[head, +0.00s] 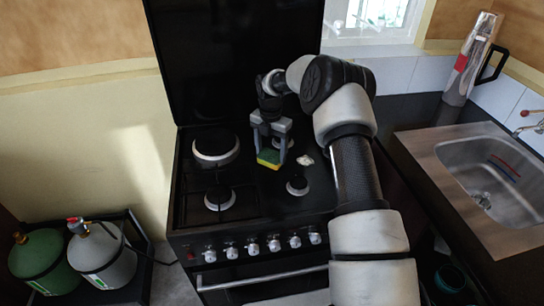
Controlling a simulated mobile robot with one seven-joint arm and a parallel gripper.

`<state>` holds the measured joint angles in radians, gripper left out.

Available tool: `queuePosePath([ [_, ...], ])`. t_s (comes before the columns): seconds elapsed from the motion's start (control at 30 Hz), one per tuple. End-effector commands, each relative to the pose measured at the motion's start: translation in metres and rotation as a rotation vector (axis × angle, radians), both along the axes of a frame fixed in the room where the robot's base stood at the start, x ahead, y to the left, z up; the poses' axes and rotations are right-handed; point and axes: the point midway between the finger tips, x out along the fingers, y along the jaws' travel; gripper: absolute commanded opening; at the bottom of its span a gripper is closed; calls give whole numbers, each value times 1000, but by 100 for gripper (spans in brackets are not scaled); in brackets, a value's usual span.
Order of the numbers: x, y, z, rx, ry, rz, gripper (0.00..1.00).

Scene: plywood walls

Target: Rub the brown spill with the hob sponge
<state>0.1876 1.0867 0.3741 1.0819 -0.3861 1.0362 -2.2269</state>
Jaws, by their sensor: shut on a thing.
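The hob sponge (268,158) is green with a yellow side. My gripper (270,148) points down over the middle of the black hob (250,200) and is shut on the sponge between its two fingers. The sponge is at or just above the hob surface between the burners; I cannot tell whether it touches. I cannot make out a brown spill on the dark hob; it may be hidden under the sponge or behind my arm.
A small white thing (305,160) lies on the hob right of the sponge. Burners (215,147) surround it. The raised black lid (235,60) stands behind. A steel sink (500,180) and a silver jug (468,62) are right. Gas bottles (103,255) stand lower left.

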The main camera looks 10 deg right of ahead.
Motion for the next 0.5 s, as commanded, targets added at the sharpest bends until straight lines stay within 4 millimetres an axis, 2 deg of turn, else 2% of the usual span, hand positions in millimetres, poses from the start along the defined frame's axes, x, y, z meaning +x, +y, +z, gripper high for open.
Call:
queuePosePath([
  [0.13, 12, 1, -2, 1, -2, 2, 47],
  [0.5, 15, 0, -1, 0, -1, 1, 47],
])
